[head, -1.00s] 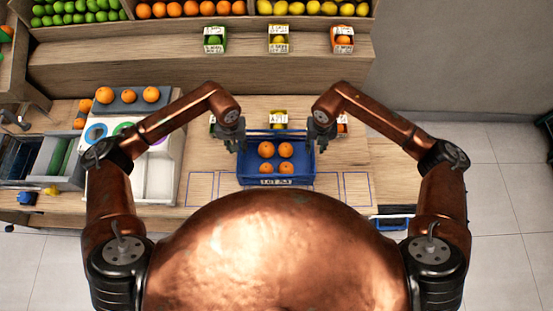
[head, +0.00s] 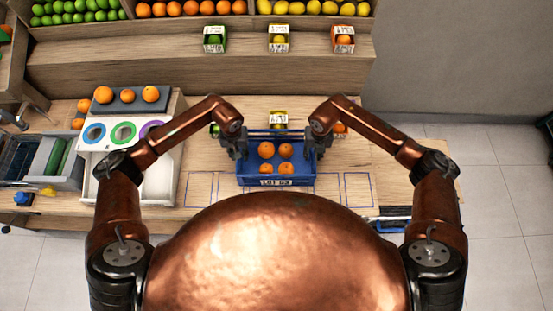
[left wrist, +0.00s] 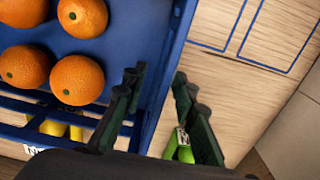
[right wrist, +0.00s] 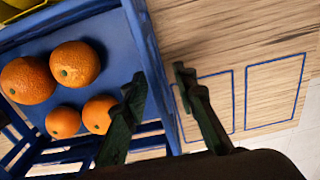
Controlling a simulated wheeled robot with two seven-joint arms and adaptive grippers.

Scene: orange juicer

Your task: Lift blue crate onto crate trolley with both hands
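The blue crate (head: 278,181) with several oranges in it stands on the wooden table, its white label facing me. My left gripper (head: 238,149) is at its left side and my right gripper (head: 317,144) at its right side. In the left wrist view, the left fingers (left wrist: 158,82) are apart, one on each side of the crate's side wall (left wrist: 168,72). In the right wrist view, the right fingers (right wrist: 160,78) are likewise apart with the crate wall (right wrist: 146,40) between them. No trolley can be made out clearly; a blue object (head: 393,224) shows partly at the table's right front edge.
A white sorter with coloured rings (head: 123,132) stands to the left. Small boxes, one with yellow fruit (head: 279,117), stand behind the crate. Blue outlined areas (head: 358,188) on the table beside the crate are clear. Fruit shelves (head: 200,60) rise behind.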

